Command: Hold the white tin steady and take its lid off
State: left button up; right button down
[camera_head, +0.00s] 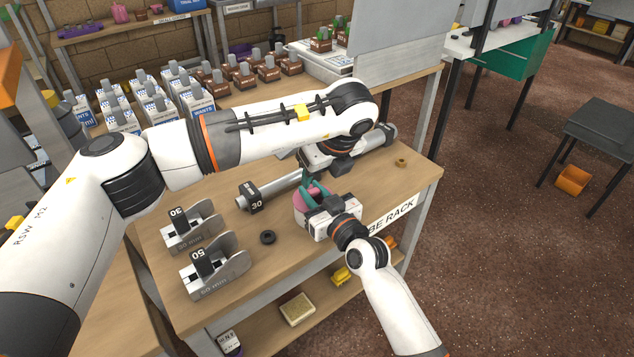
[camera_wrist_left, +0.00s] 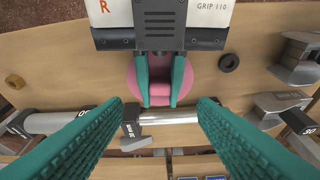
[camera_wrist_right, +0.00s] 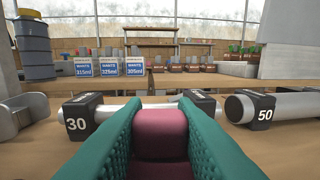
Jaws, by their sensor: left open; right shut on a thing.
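A round pink piece with a block-shaped knob (camera_wrist_left: 160,88) shows in the left wrist view. It also shows in the head view (camera_head: 299,203), partly behind my right gripper. My right gripper (camera_head: 313,198) has its teal fingers closed on the two sides of the knob, which fills the gap in the right wrist view (camera_wrist_right: 160,122). My left gripper (camera_wrist_left: 163,104) is open and empty, pointing down above the bench close to the pink piece, its fingers wide apart. I cannot make out a white tin wall; my right gripper may hide it.
A grey tube with a black 30 collar (camera_head: 252,197) lies behind the pink piece. Grey 30 mm (camera_head: 190,232) and 50 mm (camera_head: 215,270) stands are at left. Cartons stand behind.

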pick_arm(q)
jog(key=shift+v, duration=2.6)
pick_arm(e)
jog(key=c, duration=1.1)
grip_release()
